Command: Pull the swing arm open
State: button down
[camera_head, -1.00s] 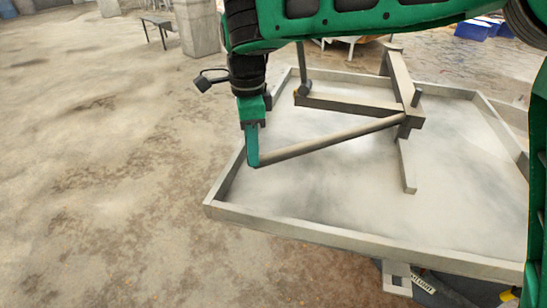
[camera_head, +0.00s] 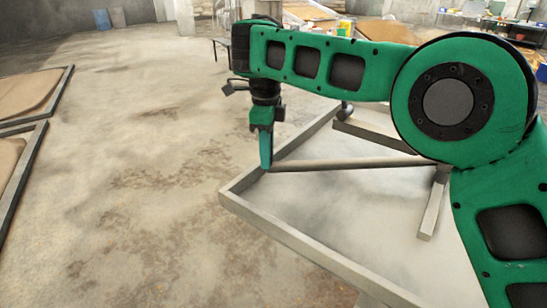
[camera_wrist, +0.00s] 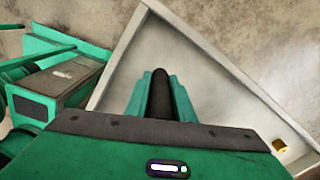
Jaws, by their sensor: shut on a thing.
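The swing arm is a long brown-grey bar (camera_head: 345,163) lying level above a pale tray with a raised rim (camera_head: 290,240). My gripper (camera_head: 266,165) points down at the bar's left end, near the tray's left corner, and is shut on it. In the wrist view the bar (camera_wrist: 160,95) shows dark between the two green fingers of my gripper (camera_wrist: 161,90). The bar's right end is hidden behind my arm in the head view. A shorter bar (camera_head: 433,205) slants down over the tray on the right.
Bare, stained concrete floor (camera_head: 150,150) lies open to the left of the tray. Framed trays (camera_head: 20,160) stand at the far left. Tables with bins and boxes (camera_head: 490,20) stand at the back right. A small brass-coloured piece (camera_wrist: 279,146) shows on the tray in the wrist view.

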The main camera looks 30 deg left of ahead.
jog(key=shift+w+d, duration=0.1)
jog(key=shift+w, duration=0.2)
jog(key=c, duration=1.5)
grip_release()
jog(key=shift+c, duration=0.2)
jog(key=shift+s, duration=0.1)
jog(key=shift+r, duration=0.1)
notch_tip(320, 180, up, 9)
jog(key=shift+r, duration=0.8)
